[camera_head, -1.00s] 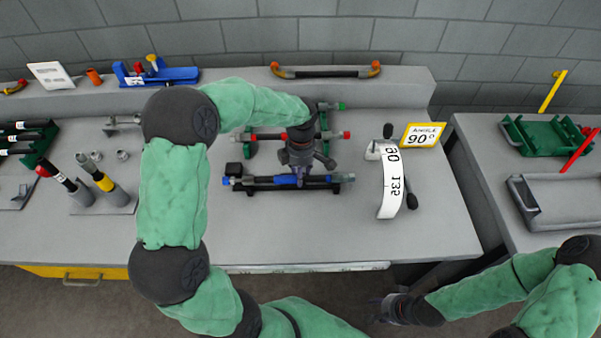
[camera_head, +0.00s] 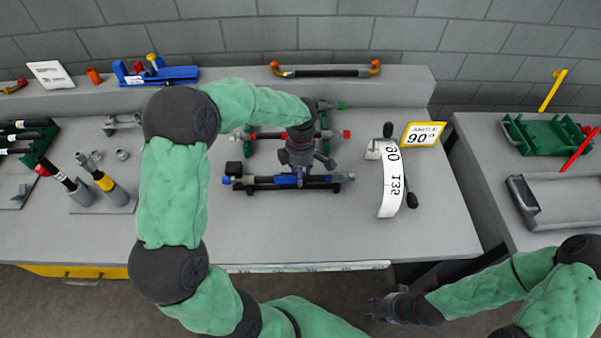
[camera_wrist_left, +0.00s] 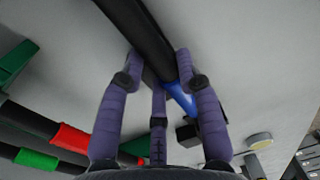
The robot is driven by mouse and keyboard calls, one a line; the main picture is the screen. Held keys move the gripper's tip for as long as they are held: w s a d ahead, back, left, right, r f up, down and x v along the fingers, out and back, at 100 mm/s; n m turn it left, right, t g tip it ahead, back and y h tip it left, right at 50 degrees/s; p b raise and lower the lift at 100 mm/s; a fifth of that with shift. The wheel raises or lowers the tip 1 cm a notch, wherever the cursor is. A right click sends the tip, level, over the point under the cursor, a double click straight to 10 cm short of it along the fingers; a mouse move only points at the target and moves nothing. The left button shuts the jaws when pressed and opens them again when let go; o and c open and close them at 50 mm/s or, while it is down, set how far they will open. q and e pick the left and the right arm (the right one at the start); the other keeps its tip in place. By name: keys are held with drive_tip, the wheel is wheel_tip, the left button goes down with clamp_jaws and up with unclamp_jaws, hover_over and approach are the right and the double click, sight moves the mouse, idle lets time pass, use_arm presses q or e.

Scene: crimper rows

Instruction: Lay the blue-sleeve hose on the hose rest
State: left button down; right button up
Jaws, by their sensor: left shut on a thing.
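The blue-sleeve hose (camera_head: 262,181) is a dark hose with a blue sleeve, lying roughly left to right near the middle of the bench. My left gripper (camera_head: 300,181) is shut on it from above, close to the blue sleeve. In the left wrist view the fingers (camera_wrist_left: 165,75) are around the dark hose (camera_wrist_left: 140,30), and the blue sleeve (camera_wrist_left: 181,98) shows between them. A black support (camera_head: 343,188) shows at the hose's right end; whether the hose bears on it is unclear. My right gripper (camera_head: 376,311) is away from the bench front, its jaws too small to read.
Green racks (camera_head: 250,148) with a red-sleeve hose (camera_head: 268,136) stand just behind. A curved angle scale (camera_head: 390,180) with a lever stands to the right, beside the 90-degree sign (camera_head: 423,135). Upright tools (camera_head: 105,184) stand at left. The front bench strip is clear.

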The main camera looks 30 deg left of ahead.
use_arm(q)
drive_tip(key=c, duration=0.8)
unclamp_jaws()
drive_tip(key=shift+r, duration=0.1)
drive_tip(key=r, duration=1.2)
drive_tip(key=shift+w+a, duration=0.2)
drive_tip(key=shift+w, duration=0.2)
drive_tip(key=shift+f, duration=0.1)
